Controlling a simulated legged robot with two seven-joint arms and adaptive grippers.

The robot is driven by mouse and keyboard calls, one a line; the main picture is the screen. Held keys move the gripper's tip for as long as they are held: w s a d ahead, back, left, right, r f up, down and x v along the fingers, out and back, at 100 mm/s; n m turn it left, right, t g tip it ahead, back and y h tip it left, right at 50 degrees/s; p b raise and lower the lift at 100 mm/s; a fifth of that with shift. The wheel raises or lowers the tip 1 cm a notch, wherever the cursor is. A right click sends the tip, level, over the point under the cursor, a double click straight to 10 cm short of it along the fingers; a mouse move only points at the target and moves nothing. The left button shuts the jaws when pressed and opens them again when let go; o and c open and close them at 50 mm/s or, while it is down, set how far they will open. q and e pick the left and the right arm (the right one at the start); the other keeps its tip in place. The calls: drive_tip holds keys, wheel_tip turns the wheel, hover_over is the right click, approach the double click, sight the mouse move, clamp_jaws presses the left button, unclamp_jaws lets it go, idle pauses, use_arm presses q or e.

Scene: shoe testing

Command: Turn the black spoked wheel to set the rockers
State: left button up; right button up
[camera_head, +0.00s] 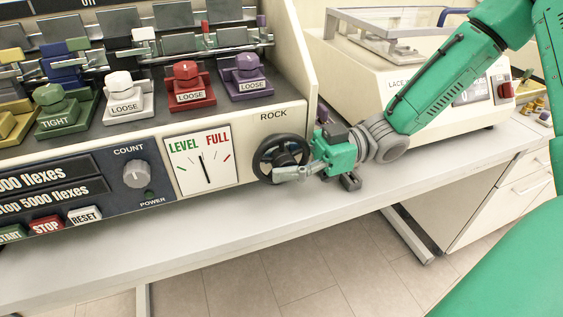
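The black spoked wheel (266,157) sits on the right end of the machine's cream front panel, under the label ROCK. My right gripper (290,173) is at the wheel's lower right, with a grey finger in front of the rim. Part of the wheel is hidden behind it. I cannot tell whether the fingers close on the rim. The dial (201,160) left of the wheel is marked LEVEL and FULL, and its black needle points nearly straight up, between the two words. My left gripper is not in view.
Green, white, red and purple clamps (188,84) stand above the panel, labelled TIGHT or LOOSE. A count knob (136,174) and START, STOP and RESET buttons (47,225) are at left. A cream lace machine (365,75) stands behind my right arm. The table's front strip (230,220) is clear.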

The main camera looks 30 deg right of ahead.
drive_tip(key=shift+s, duration=0.1)
drive_tip(key=shift+s+d+f, duration=0.1)
drive_tip(key=shift+d, duration=0.15)
idle(0.3)
drive_tip(key=shift+p, duration=0.55)
drive_tip(key=g+h+p, duration=0.1)
drive_tip(key=h+p, duration=0.2)
drive_tip(key=p, duration=0.3)
drive_tip(key=g+h+p, duration=0.1)
drive_tip(key=h+p, duration=0.3)
drive_tip(key=p, duration=0.3)
drive_tip(key=shift+s+r, duration=0.1)
drive_tip(key=shift+r, duration=0.1)
drive_tip(key=shift+f+g+h+p, duration=0.2)
drive_tip(key=shift+g+h+p, duration=0.1)
drive_tip(key=shift+h+p, duration=1.05)
